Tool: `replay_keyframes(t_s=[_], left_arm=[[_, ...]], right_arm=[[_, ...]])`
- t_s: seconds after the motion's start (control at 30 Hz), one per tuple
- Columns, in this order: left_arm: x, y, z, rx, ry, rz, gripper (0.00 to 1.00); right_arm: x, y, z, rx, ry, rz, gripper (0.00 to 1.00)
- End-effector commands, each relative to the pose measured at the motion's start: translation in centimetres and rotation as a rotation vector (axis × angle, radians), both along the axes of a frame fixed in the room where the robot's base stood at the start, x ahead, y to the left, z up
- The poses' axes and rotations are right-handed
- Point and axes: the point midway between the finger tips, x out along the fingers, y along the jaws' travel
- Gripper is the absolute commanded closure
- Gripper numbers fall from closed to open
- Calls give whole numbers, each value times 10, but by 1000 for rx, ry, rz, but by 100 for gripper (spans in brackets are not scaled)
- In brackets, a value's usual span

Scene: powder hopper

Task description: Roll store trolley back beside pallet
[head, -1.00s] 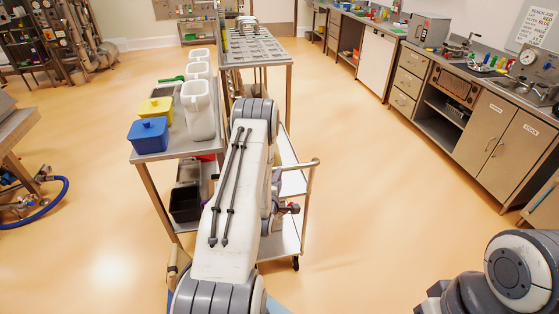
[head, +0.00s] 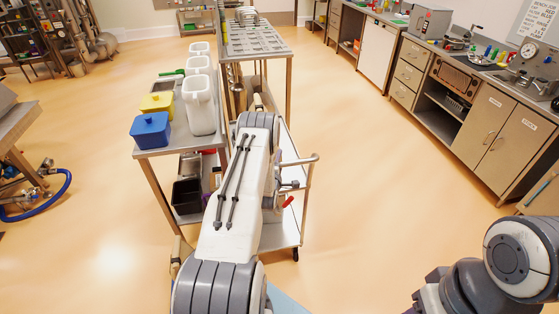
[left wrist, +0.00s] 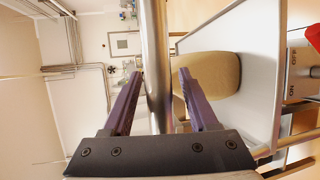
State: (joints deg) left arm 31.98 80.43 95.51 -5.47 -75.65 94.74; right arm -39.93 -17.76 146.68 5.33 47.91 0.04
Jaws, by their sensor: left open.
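The trolley, pale-shelved with a tubular handle (head: 313,160), stands on its wheels beside the bench in the head view. Its lower shelf (head: 285,235) shows to the right of my arm, which hides much of the rest. My left gripper (head: 294,187) is at the handle side of the trolley. In the left wrist view its purple fingers (left wrist: 160,76) are open, one on each side of a metal tube (left wrist: 154,40); I cannot tell whether they touch it. My right arm shows at lower right, but its gripper is out of view. I cannot make out a pallet.
A metal bench left of the trolley holds a blue tub (head: 150,131), a yellow tub (head: 158,104) and white containers (head: 199,105). A slotted table (head: 255,42) stands behind. Cabinets (head: 492,130) line the right wall. The floor (head: 365,170) between is clear.

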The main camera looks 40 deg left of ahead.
Motion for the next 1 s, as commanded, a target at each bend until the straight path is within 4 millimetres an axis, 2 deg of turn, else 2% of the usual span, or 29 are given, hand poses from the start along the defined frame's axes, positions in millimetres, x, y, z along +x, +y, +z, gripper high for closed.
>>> replay_keyframes(t_s=[0.23, 0.27, 0.3, 0.4, 1.0], left_arm=[[0, 0, -1, 0, 1, 0, 41], [0, 0, -1, 0, 1, 0, 48], [0, 0, -1, 0, 1, 0, 64], [0, 0, -1, 0, 1, 0, 100], [0, 0, -1, -1, 2, 1, 100]], right_arm=[[0, 0, 0, 0, 0, 0, 50], [0, 0, 0, 0, 0, 0, 50], [0, 0, 0, 0, 0, 0, 50], [0, 0, 0, 0, 0, 0, 50], [0, 0, 0, 0, 0, 0, 50]])
